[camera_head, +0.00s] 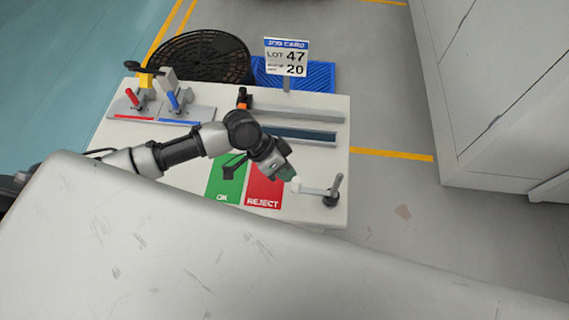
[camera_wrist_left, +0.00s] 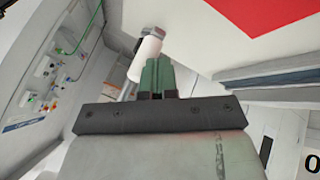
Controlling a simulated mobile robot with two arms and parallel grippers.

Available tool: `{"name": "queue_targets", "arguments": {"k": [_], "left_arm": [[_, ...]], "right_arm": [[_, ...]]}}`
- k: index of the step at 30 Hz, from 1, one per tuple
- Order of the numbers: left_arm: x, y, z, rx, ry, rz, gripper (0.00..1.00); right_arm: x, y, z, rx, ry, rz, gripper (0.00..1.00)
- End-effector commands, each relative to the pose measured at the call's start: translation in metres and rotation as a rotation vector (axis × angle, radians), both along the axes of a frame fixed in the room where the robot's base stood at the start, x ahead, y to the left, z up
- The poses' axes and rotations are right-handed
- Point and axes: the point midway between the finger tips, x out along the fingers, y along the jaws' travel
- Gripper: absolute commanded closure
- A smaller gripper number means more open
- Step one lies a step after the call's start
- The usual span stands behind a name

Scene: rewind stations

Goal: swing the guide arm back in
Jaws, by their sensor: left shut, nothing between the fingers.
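The guide arm (camera_head: 315,190) is a thin grey bar at the right front corner of the white table. It runs left from a dark pivot with an upright grey post to a white roller (camera_head: 295,185). The left wrist view shows the white roller (camera_wrist_left: 145,60) with a metal end. My left gripper (camera_head: 289,176) reaches across the table, its fingers shut and empty, right beside the roller. Its green fingertips (camera_wrist_left: 158,70) overlap the roller in the left wrist view; I cannot tell whether they touch. My right gripper is not in view.
Green OK (camera_head: 224,180) and red REJECT (camera_head: 264,190) pads lie under the left arm. Red (camera_head: 131,97) and blue (camera_head: 173,100) levers stand at the back left. A job card (camera_head: 286,57) stands behind long rails (camera_head: 298,114). A large pale surface (camera_head: 200,260) fills the foreground.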

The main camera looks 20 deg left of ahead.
Motion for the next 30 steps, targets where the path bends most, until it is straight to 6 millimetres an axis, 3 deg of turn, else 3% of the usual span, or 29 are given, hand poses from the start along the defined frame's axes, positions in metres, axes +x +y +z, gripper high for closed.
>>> {"name": "queue_targets", "arguments": {"k": [30], "left_arm": [[0.016, -0.005, 0.001, 0.0, 0.001, 0.002, 1.0]], "right_arm": [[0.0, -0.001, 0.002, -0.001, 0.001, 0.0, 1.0]]}}
